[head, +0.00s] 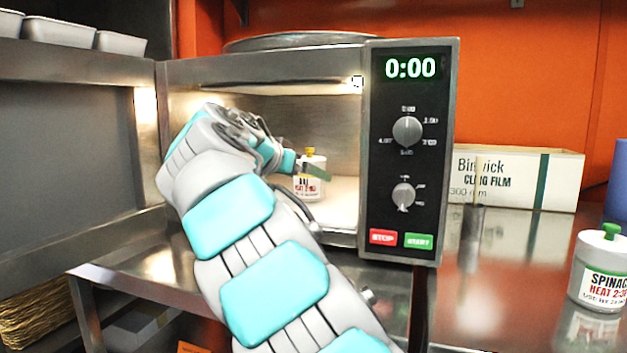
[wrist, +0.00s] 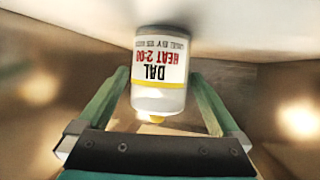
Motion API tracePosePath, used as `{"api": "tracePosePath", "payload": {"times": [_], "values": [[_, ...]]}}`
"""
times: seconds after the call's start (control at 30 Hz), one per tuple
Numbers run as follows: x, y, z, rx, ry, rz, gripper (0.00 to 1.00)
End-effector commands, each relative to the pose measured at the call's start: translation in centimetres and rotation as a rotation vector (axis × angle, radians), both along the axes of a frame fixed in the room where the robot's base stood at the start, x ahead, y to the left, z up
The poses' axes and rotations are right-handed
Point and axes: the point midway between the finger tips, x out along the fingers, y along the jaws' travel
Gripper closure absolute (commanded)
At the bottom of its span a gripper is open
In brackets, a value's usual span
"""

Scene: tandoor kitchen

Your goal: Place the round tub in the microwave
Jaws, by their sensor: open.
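A round white tub with a yellow knob (head: 308,187) stands upright inside the open microwave (head: 408,220), on its pale floor. In the wrist view the tub (wrist: 158,95) appears upside down, labelled "DAL HEAT 2:00". My gripper (head: 306,168) reaches through the microwave's opening to the tub. In the wrist view its green fingers (wrist: 158,78) are spread on either side of the tub, with a gap visible near each. The microwave door (head: 70,160) is swung open to the left. My arm hides part of the opening.
Another round tub with a green knob (head: 600,272), labelled spinach, stands on the steel counter (head: 510,300) at right. A cling film box (head: 520,178) lies behind. The microwave display reads 0:00. A round metal lid or pan (head: 300,41) rests on top.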

Motion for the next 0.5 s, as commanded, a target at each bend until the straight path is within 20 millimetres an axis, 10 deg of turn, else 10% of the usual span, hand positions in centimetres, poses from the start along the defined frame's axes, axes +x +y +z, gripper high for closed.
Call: {"api": "tracePosePath", "payload": {"times": [0.5], "values": [[-5.4,3.5,2.8,0.001,-0.003,0.002,0.00]]}}
